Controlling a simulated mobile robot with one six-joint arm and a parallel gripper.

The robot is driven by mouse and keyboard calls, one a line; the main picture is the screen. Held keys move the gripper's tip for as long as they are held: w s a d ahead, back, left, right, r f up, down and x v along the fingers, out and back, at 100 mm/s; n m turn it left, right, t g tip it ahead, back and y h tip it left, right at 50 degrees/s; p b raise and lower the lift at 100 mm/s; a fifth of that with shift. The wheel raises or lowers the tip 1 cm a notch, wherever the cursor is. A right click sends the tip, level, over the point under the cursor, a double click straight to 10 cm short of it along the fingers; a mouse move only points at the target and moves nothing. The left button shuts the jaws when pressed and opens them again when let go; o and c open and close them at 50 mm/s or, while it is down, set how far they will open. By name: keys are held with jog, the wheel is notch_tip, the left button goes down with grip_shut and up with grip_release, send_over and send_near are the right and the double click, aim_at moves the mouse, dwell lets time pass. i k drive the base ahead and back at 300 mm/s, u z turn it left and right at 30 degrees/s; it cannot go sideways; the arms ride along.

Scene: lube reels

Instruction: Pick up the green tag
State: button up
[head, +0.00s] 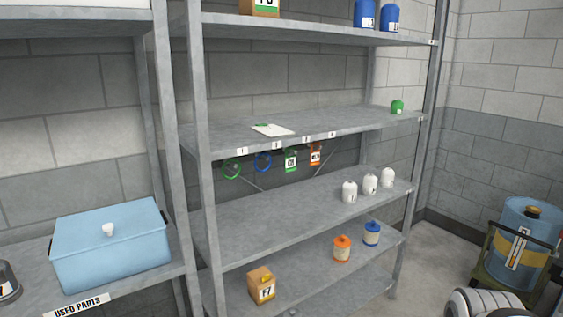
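A green tag (291,161) with a white label hangs under the front edge of the middle shelf (350,125), below one of several small numbered labels. An orange tag (315,156) hangs just to its right. A blue ring (263,162) and a green ring (232,168) hang to its left. The marking on the green tag is too small to read surely. My gripper is not in view; only a pale rounded part, probably of my arm, shows at the bottom right, far from the tag.
A clipboard-like sheet (272,130) and a green cap-like item (397,107) lie on the middle shelf. White bottles (349,192), an orange container (342,249) and a box (262,285) stand lower. A blue bin (110,245) is left; a blue drum (525,245) stands right.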

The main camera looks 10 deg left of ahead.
aim_at(290, 161)
jog(key=u, duration=0.7)
jog(key=i, duration=1.1)
jog(key=u, duration=0.6)
jog(key=k, duration=0.75)
jog(key=u, duration=0.2)
jog(key=i, duration=0.75)
